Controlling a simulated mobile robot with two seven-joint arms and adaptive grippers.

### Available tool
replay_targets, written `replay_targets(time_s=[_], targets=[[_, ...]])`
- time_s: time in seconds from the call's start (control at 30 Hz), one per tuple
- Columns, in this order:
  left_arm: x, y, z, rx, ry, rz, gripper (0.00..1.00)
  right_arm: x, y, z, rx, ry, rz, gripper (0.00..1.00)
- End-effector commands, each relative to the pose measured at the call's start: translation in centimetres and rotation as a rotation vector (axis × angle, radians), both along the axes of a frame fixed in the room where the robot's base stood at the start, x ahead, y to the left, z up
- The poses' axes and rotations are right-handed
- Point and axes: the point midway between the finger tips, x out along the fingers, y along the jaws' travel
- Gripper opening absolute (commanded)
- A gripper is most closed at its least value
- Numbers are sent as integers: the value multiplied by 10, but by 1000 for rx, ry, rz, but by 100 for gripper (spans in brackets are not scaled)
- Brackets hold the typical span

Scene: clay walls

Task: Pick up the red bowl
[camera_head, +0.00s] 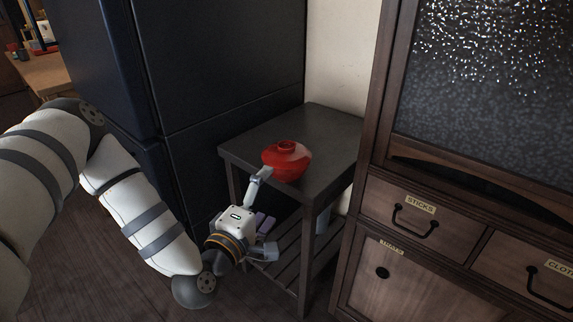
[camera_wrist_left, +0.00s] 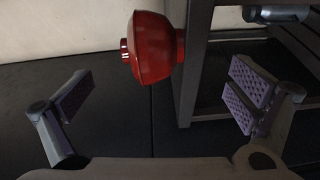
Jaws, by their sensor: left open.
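The red bowl (camera_head: 287,161), with a round foot-like knob on top, sits on the dark side table (camera_head: 330,125) near its front left edge. In the left wrist view the bowl (camera_wrist_left: 152,48) appears turned sideways, ahead of the fingers and between their lines. My left gripper (camera_head: 268,208) is open and empty at the table's front left. Its upper finger overlaps the bowl's lower left edge in the head view; contact cannot be told. Its lower finger is below the tabletop. Both padded fingers show apart in the left wrist view (camera_wrist_left: 160,92). My right gripper is not in view.
A tall dark cabinet (camera_head: 225,65) stands left of and behind the table. A wooden cabinet (camera_head: 415,215) with labelled drawers stands close on the right. The table has a slatted lower shelf (camera_head: 283,268). The tabletop around the bowl looks clear.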

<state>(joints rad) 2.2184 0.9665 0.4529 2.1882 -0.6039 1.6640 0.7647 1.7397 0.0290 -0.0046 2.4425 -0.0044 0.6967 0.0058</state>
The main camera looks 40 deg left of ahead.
Motion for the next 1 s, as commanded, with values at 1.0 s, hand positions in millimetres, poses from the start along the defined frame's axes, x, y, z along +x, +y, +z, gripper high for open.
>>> replay_targets(time_s=[1.0], targets=[[109, 33, 7, 1476, 284, -24, 100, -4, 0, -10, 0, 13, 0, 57]])
